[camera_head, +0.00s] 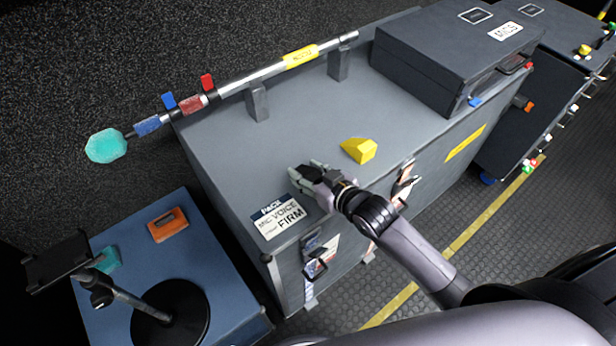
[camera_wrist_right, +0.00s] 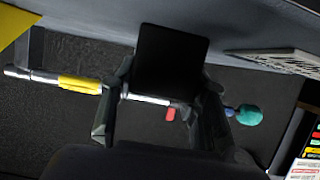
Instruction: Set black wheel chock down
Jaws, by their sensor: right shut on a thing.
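My right gripper (camera_head: 307,177) is low over the near left part of the grey case top (camera_head: 225,150), beside the printed labels. In the right wrist view, its fingers (camera_wrist_right: 165,110) are shut on the black wheel chock (camera_wrist_right: 170,62), a plain dark block. The chock's edge lies close to the grey case surface; I cannot tell whether it touches. In the head view the gripper hides most or all of the chock. My left gripper is not in view.
A yellow wedge (camera_head: 358,151) lies just behind my right gripper. A microphone boom (camera_head: 270,72) rests on supports along the back edge. A large dark case (camera_head: 440,62) stands at the right. A blue case (camera_head: 140,225) holds an orange box (camera_head: 168,225) and a stand.

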